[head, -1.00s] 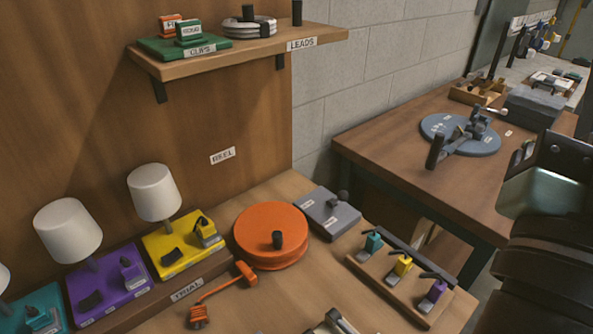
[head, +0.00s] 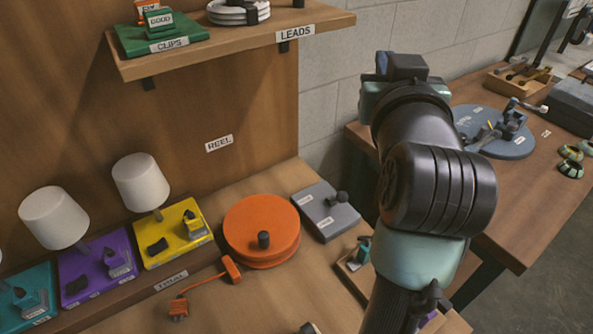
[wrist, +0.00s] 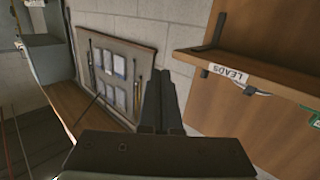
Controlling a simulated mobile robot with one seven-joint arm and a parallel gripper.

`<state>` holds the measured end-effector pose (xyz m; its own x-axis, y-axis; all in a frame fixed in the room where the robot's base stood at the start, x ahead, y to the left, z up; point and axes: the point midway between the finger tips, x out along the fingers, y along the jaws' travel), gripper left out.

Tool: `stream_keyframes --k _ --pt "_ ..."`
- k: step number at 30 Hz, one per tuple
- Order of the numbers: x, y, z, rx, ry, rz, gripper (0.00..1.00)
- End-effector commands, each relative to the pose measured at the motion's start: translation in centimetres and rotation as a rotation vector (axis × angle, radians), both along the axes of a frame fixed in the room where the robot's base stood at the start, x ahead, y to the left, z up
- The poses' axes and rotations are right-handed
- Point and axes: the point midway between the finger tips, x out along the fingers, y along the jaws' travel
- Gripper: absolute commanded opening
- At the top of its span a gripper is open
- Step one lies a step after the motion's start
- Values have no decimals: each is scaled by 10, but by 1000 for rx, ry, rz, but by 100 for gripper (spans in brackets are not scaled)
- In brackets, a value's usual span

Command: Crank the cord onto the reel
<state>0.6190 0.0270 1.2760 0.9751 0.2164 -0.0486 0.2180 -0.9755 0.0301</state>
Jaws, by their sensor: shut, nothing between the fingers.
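The orange reel (head: 262,218) lies flat on the wooden bench, with a black upright knob (head: 263,240) off-centre towards its near edge. A short orange cord (head: 200,284) with a block at one end and a plug-like piece (head: 178,309) at the other lies on the bench left of and nearer than the reel; I cannot tell whether it joins the reel. My gripper (wrist: 158,80) is shut and empty in the wrist view, pointing at the wall. In the head view my arm rises right of the reel, with my gripper end high up and away from it.
A grey box with a dark knob (head: 325,210) stands just right of the reel. Yellow (head: 175,232) and purple (head: 97,264) lamp bases stand to its left. A shelf (head: 230,45) overhangs the back. My arm partly hides the rack and a side table (head: 520,205).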

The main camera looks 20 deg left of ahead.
Motion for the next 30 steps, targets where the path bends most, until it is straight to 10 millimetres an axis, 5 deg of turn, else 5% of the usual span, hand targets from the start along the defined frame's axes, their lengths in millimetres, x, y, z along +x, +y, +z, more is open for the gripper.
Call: stream_keyframes --k 4,6,10,17,30 --pt "16 12 -106 -42 424 154 0" --pt "5 18 -154 -52 620 249 0" --pt "-31 25 -215 -53 910 423 0" --pt "-71 28 -252 -37 1118 586 0" --pt "-63 70 -309 -37 1128 593 0"
